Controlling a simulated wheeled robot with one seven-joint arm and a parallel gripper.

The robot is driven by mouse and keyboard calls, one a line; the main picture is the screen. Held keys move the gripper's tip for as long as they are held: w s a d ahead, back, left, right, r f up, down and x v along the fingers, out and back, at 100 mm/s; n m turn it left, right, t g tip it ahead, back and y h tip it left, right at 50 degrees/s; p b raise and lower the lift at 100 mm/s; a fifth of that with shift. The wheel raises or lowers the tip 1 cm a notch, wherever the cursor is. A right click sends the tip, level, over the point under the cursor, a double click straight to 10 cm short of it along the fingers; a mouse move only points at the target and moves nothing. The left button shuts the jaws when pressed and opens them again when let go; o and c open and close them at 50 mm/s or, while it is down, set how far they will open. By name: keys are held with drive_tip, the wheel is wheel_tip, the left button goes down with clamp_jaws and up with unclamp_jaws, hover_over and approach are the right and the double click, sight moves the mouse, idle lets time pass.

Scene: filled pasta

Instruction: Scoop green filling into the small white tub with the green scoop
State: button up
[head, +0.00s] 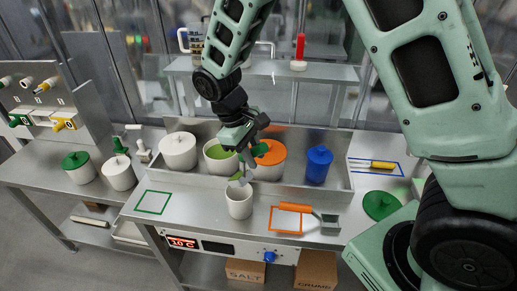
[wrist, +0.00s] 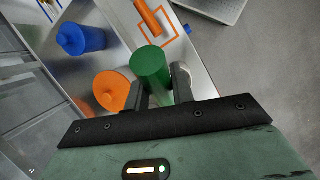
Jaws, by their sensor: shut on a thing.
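My gripper (head: 247,148) is shut on the green scoop's handle (head: 260,150). In the wrist view the thick green handle (wrist: 150,66) stands between the two fingers of my gripper (wrist: 160,86). The scoop's lower end (head: 238,177) points down at the mouth of the small white tub (head: 239,204), just above or at its rim. A pale green patch shows there; I cannot tell how much filling it holds. The tub stands upright on the steel counter. The pot of green filling (head: 212,165) is open behind it, with green filling (head: 220,152) visible inside.
An orange-topped pot (head: 269,158), a white lidded pot (head: 178,151) and a blue container (head: 318,165) stand in the back trough. An orange-handled scoop (head: 295,208) lies right of the tub. A green outline (head: 152,202) on the left counter is empty. A green lid (head: 380,205) lies at right.

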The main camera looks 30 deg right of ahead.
drive_tip(key=shift+w+a+r+g+h+p, duration=0.15)
drive_tip(key=shift+w+a+r+g+p, duration=0.2)
drive_tip(key=shift+w+p, duration=0.45)
drive_tip(key=shift+w+a+r+g+h+p, duration=0.2)
drive_tip(key=shift+w+r+g+p, duration=0.2)
drive_tip(key=shift+p, duration=0.75)
drive_tip(key=shift+w+a+g+h+p, duration=0.25)
drive_tip(key=shift+w+g+p, duration=0.15)
drive_tip(key=shift+w+p, duration=0.1)
drive_tip(key=shift+w+a+g+h+p, duration=0.25)
drive_tip(key=shift+w+g+p, duration=0.1)
drive_tip(key=shift+w+p, duration=0.15)
drive_tip(key=shift+f, duration=0.1)
drive_tip(key=shift+s+d+f+t+y+b, duration=0.25)
drive_tip(key=shift+s+b, duration=0.3)
drive_tip(key=shift+b, duration=0.3)
drive_tip(key=s+d+f+t+y+b, duration=0.2)
drive_tip(key=s+t+b, duration=0.3)
drive_tip(key=b, duration=0.6)
drive_tip(key=s+d+f+t+y+b, duration=0.2)
drive_tip(key=s+d+f+t+b, duration=0.1)
drive_tip(key=b, duration=0.9)
drive_tip(key=s+f+t, duration=0.1)
drive_tip(key=s, duration=0.1)
drive_tip(key=shift+s+f+m+t+y, duration=0.2)
drive_tip(key=shift+s+m+t+y, duration=0.1)
drive_tip(key=shift+t, duration=0.05)
